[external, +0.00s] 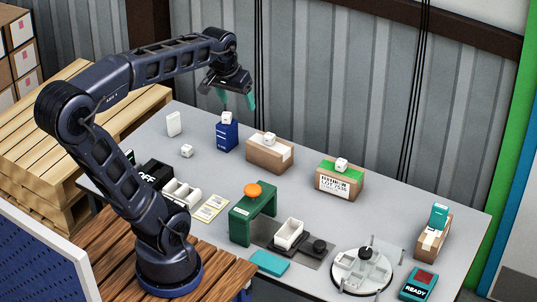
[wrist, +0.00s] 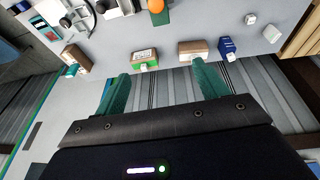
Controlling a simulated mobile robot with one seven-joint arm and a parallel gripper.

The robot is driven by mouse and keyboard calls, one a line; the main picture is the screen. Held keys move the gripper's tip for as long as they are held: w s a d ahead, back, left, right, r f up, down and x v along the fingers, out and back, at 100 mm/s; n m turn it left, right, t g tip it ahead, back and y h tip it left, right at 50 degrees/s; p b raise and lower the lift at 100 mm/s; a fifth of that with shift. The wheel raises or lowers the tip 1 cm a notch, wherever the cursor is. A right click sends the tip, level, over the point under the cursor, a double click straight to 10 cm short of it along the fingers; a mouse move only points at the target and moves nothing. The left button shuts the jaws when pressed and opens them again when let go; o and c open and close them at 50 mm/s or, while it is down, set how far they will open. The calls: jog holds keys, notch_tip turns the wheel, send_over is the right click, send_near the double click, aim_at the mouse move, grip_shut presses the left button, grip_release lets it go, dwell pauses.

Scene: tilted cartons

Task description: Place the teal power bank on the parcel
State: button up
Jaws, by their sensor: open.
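A flat teal slab (external: 270,262), which looks like the power bank, lies at the table's front edge. Another teal item (external: 439,215) stands on a small brown carton (external: 432,238) at the right; it also shows in the wrist view (wrist: 70,70). A brown carton (external: 283,158) with a white top stands at the back. A green-topped carton (external: 340,185) with a printed label stands right of it. Which one is the parcel I cannot tell. My gripper (external: 238,99) is open and empty, high above the table's back, near the blue box; its fingers show in the wrist view (wrist: 160,75).
White cubes sit on the blue box (external: 227,138) and both back cartons. A green arch (external: 252,215) with an orange ball, a scale-like tray (external: 289,234), a round divided dish (external: 362,270) and a teal READY box (external: 418,284) crowd the front. The table's middle is clear.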

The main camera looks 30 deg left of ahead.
jog(key=s+a+f+t, duration=0.1)
jog(key=s+a+f, duration=0.3)
jog(key=s, duration=0.4)
jog(key=shift+s+f+y, duration=0.25)
jog(key=shift+f+y, duration=0.15)
jog(key=shift+f, duration=0.1)
dwell(0.6)
